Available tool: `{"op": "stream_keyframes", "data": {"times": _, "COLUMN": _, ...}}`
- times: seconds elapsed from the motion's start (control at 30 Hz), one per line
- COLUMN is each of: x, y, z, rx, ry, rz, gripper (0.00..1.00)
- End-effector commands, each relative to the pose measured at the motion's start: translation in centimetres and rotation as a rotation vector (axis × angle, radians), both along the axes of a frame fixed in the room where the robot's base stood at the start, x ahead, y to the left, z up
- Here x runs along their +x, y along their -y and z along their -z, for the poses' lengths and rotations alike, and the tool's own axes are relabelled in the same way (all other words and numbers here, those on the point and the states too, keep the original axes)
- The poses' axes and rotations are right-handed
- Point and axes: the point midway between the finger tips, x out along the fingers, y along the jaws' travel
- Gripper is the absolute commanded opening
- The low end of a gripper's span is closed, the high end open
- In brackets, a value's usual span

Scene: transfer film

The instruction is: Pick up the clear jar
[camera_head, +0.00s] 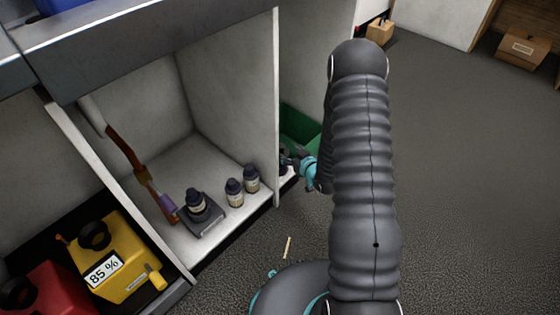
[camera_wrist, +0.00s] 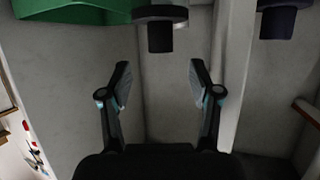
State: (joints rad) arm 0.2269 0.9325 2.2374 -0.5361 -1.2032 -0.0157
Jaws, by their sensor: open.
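No plainly clear jar can be picked out. In the head view, small bottles with dark caps and pale labels stand in the open cabinet bay: one bottle (camera_head: 197,205) on a dark scale-like device (camera_head: 206,220), and two more bottles (camera_head: 234,193) and (camera_head: 251,179) to its right. My gripper (camera_head: 289,159) is beyond the bay's right divider, by a green bin, partly hidden by my arm. In the wrist view my gripper (camera_wrist: 160,83) is open, with nothing between its fingers.
The white divider (camera_head: 277,110) stands between my gripper and the bottles. The green bin (camera_head: 300,124) is close to my gripper; it also shows in the wrist view (camera_wrist: 60,12). A yellow container (camera_head: 122,255) and a red one (camera_head: 50,290) are lower left. Floor (camera_head: 460,180) at right is open.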

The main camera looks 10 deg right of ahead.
Motion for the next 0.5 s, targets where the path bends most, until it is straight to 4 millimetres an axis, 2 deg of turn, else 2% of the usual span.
{"op": "stream_keyframes", "data": {"times": 0.1, "x": 1.3, "y": -0.4, "z": 0.6, "rx": -0.001, "ry": 0.0, "rz": 0.0, "gripper": 0.63}}
{"op": "stream_keyframes", "data": {"times": 0.37, "x": 2.8, "y": -0.9, "z": 1.2, "rx": 0.0, "ry": 0.0, "rz": 0.0, "gripper": 0.63}}
{"op": "stream_keyframes", "data": {"times": 0.5, "x": 4.6, "y": -1.7, "z": 1.8, "rx": -0.001, "ry": 0.002, "rz": -0.001, "gripper": 0.63}}
